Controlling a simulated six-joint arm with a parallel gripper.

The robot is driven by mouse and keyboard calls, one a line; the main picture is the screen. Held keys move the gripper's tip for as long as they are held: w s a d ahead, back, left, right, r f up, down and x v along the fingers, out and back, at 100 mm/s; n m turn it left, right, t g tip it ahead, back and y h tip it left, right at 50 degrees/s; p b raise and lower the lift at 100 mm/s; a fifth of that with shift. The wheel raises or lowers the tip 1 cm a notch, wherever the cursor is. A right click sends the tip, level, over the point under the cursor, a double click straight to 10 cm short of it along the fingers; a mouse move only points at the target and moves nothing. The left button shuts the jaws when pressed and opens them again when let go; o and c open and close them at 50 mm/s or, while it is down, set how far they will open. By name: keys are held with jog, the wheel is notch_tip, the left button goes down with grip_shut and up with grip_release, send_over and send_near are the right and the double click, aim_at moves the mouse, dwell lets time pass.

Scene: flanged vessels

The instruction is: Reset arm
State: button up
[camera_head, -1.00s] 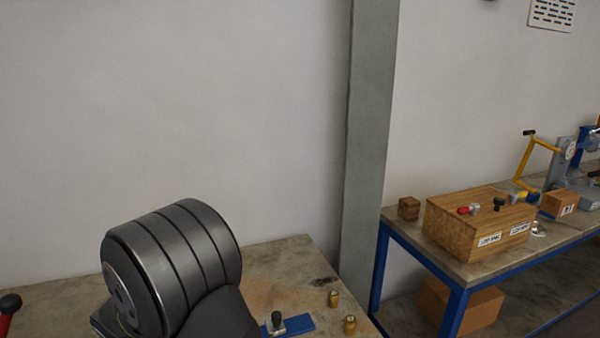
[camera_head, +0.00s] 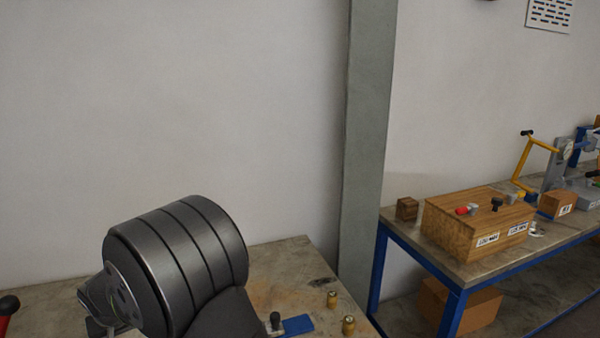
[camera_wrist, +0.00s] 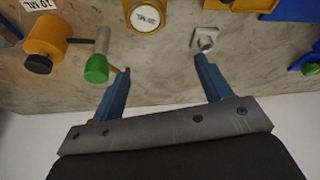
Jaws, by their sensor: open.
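My arm shows as a large dark grey ribbed joint (camera_head: 178,262) at the lower left of the head view, over the near table. My gripper (camera_wrist: 160,78) shows in the wrist view with its two blue fingers wide apart. Nothing is held between the fingers. Beyond the fingertips lies a worn table top (camera_wrist: 160,82) with several objects on it. A small metal fitting (camera_wrist: 204,39) is just beyond the right fingertip. Whether the left finger touches the small brass piece near its tip I cannot tell.
A green-capped cylinder (camera_wrist: 98,62) and an orange container with a black cap (camera_wrist: 43,45) lie left. Two brass pieces (camera_head: 348,325) and a blue plate (camera_head: 298,325) are on the near table (camera_head: 300,265). A wooden box (camera_head: 480,222) stands on the right bench; a grey pillar (camera_head: 368,130) rises between.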

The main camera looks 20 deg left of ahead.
jog(key=s+a+f+n, duration=0.1)
jog(key=s+a, duration=0.1)
jog(key=s, duration=0.2)
jog(key=s+a+f+n+g, duration=0.1)
jog(key=s+a+f, duration=0.1)
jog(key=s, duration=0.3)
jog(key=s+a+f+n, duration=0.1)
jog(key=s+a+f, duration=0.1)
jog(key=s+a, duration=0.2)
jog(key=shift+s+a+n+y, duration=0.15)
jog(key=shift+s+n+y, duration=0.15)
jog(key=shift+s+n, duration=0.1)
jog(key=f, duration=0.3)
jog(key=shift+s+a+f, duration=0.2)
jog(key=shift+s, duration=0.15)
jog(key=shift+f, duration=0.5)
jog(key=o, duration=0.6)
jog(key=shift+o, duration=0.2)
jog(key=d+r+m, duration=0.3)
jog(key=d+r, duration=0.1)
jog(key=r, duration=0.3)
jog(key=d+r+m, duration=0.3)
jog(key=d+r, duration=0.1)
jog(key=r, duration=0.4)
jog(key=x, duration=1)
jog(key=shift+s+d+f, duration=0.15)
jog(key=shift+s+f, duration=0.05)
